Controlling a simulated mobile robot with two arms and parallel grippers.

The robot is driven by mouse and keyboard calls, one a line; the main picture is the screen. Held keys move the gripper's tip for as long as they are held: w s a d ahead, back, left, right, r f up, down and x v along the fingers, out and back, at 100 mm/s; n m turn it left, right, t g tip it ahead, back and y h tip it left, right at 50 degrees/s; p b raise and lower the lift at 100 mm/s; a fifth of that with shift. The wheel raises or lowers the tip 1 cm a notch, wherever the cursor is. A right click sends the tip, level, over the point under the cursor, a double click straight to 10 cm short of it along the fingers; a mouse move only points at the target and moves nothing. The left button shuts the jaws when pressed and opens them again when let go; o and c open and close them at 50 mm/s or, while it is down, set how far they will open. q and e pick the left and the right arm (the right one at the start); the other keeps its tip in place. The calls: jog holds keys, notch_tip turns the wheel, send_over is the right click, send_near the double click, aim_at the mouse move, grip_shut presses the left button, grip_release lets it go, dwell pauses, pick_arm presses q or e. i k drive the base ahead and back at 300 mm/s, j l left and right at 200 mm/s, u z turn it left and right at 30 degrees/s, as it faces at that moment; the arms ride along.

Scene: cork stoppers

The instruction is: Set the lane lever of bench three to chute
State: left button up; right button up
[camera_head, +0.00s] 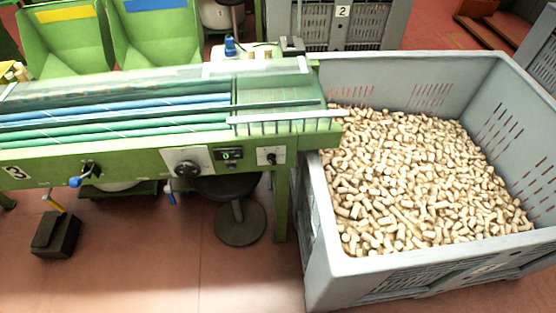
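Bench three is the green bench (130,163) at left, with a "3" plate (17,172) on its front. A lever with a blue knob (75,181) sits on that front near the plate; its knob points down and to the left from a dark pivot. I cannot read any lane marks beside it, so I cannot tell which setting it shows or be sure that it is the lane lever. Farther right are a round dial (187,168), a small green display (230,155) and a small switch plate (271,156). Neither of my grippers is in view.
A large grey crate (325,245) full of cork stoppers (420,180) stands at right against the bench's end. A black stool (240,222) and a dark pedal box (57,234) stand at the bench's front. The red floor (150,265) between them is clear.

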aim_at(74, 182)
jog(key=u, duration=1.6)
